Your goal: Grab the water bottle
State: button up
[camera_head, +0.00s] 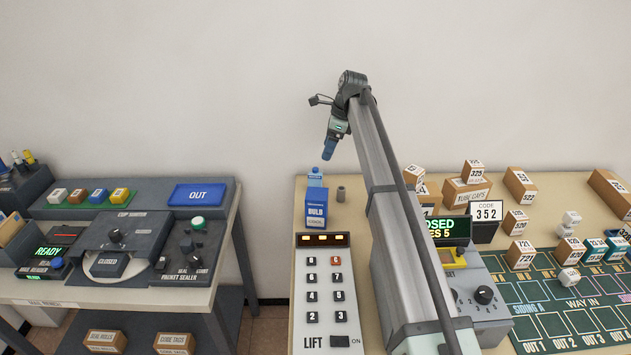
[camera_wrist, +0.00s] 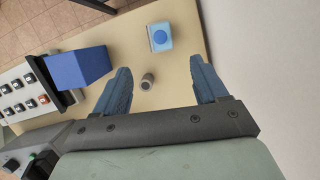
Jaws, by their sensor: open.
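The water bottle (camera_head: 315,178) stands upright at the back left of the beige table, behind a blue bulb box. In the wrist view the bottle (camera_wrist: 160,37) is seen from above as a light blue block shape with a round blue cap. My gripper (camera_head: 329,156) hangs in the air above and a little right of the bottle in the head view. In the wrist view its two blue fingers (camera_wrist: 163,78) are spread apart with nothing held between them. The bottle lies beyond the fingertips, apart from them.
The blue bulb box (camera_head: 317,209) stands close in front of the bottle. A small grey cylinder (camera_head: 341,194) stands to its right and shows between the fingers in the wrist view (camera_wrist: 147,81). The lift keypad (camera_head: 325,294) is in front. Boxes such as tube caps (camera_head: 466,193) stand farther right.

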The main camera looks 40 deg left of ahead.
aim_at(319, 171)
jog(key=x, duration=0.8)
jog(key=shift+s+a+f, duration=0.1)
jog(key=shift+f, duration=0.15)
jog(key=shift+a+x, duration=0.15)
jog(key=shift+x, duration=1.15)
jog(key=shift+a+x, duration=0.15)
jog(key=shift+x, duration=1.2)
jog(key=shift+s+r, duration=0.1)
jog(key=shift+r, duration=0.05)
jog(key=shift+c, duration=0.2)
jog(key=c, duration=1.1)
